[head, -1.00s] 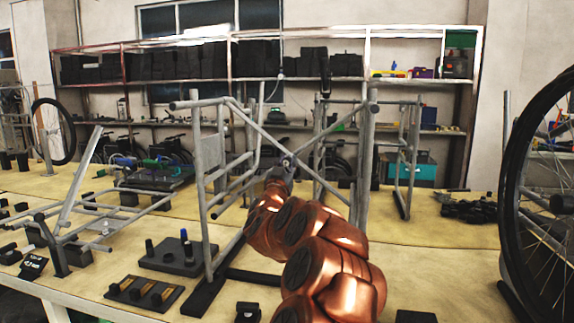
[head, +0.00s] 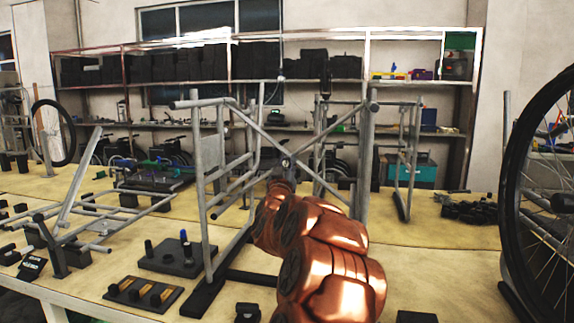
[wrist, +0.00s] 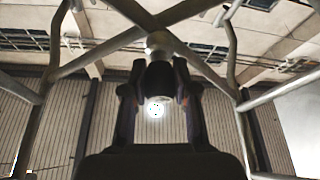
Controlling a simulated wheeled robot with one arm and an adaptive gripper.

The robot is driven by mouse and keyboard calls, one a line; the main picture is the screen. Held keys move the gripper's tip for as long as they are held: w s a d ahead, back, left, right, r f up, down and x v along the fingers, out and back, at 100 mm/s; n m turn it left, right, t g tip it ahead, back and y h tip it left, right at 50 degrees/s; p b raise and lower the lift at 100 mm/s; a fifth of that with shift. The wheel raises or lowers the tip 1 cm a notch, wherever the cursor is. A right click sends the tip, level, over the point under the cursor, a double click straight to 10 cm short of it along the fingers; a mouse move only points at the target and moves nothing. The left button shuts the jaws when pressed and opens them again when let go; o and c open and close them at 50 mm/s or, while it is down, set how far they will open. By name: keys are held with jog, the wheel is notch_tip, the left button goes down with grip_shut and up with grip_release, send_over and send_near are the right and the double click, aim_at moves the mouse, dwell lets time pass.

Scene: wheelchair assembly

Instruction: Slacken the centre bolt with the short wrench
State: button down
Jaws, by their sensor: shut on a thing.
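The silver X-shaped cross-brace of the wheelchair frame stands upright mid-bench in the head view. The centre bolt (head: 286,162) sits where its tubes cross. In the wrist view a grey round piece (wrist: 159,42) shows at this crossing. My gripper (wrist: 160,92) is just below the crossing, its dark fingers either side of a short dark cylinder (wrist: 160,78), which I take for the short wrench. The cylinder lines up with the grey piece; I cannot tell whether they touch. In the head view my copper arm hides most of the gripper.
Frame side tubes (head: 205,180) stand left of my arm, with more uprights (head: 365,150) to the right. A black block with pegs (head: 178,257) and a black tray (head: 143,293) lie front left. A large wheel (head: 515,200) stands far right. Bare bench (head: 440,260) lies between.

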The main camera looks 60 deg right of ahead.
jog(key=shift+s+n, duration=0.1)
jog(key=shift+n, duration=0.2)
jog(key=shift+r+n+t+y+b, duration=0.1)
jog(key=shift+n+t+y+b, duration=0.2)
jog(key=shift+n+t, duration=0.45)
jog(key=shift+n+g, duration=0.25)
jog(key=shift+n, duration=0.2)
jog(key=shift+n+b, duration=0.35)
jog(key=shift+n, duration=0.05)
jog(key=shift+n+t+y, duration=0.4)
jog(key=shift+t+y, duration=0.1)
